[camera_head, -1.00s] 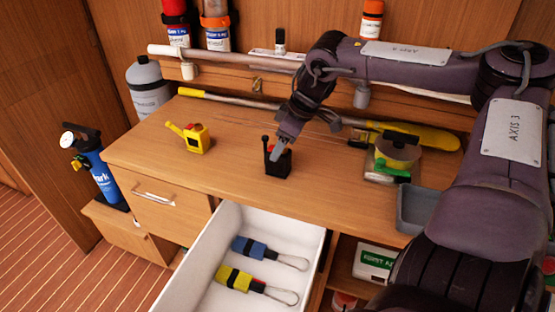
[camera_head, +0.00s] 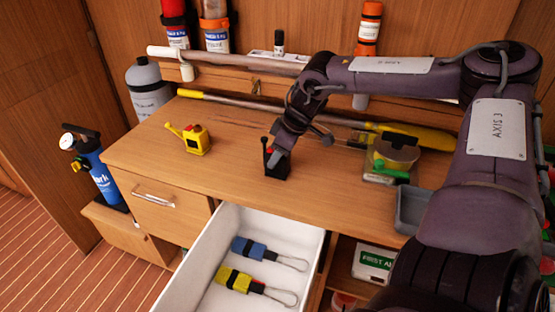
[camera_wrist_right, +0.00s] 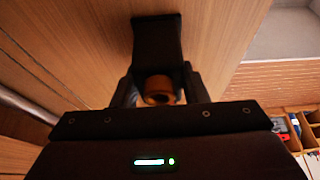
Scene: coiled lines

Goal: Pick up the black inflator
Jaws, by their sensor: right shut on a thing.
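The black inflator (camera_head: 276,167) stands upright on the wooden bench top, near its front edge, in the head view. My right gripper (camera_head: 276,156) reaches down from the upper right and is shut on the upper part of the inflator. In the right wrist view the inflator's black body (camera_wrist_right: 157,38) lies beyond the right gripper (camera_wrist_right: 158,92), with a round orange-brown part between the fingers. The fingers hide some of the inflator. My left gripper is in neither view.
A yellow inflator (camera_head: 195,139) stands to the left on the bench. A long yellow-ended pole lies behind. A clear box with a green item (camera_head: 390,172) and a grey tray (camera_head: 411,207) are on the right. An open white drawer (camera_head: 180,290) juts out in front.

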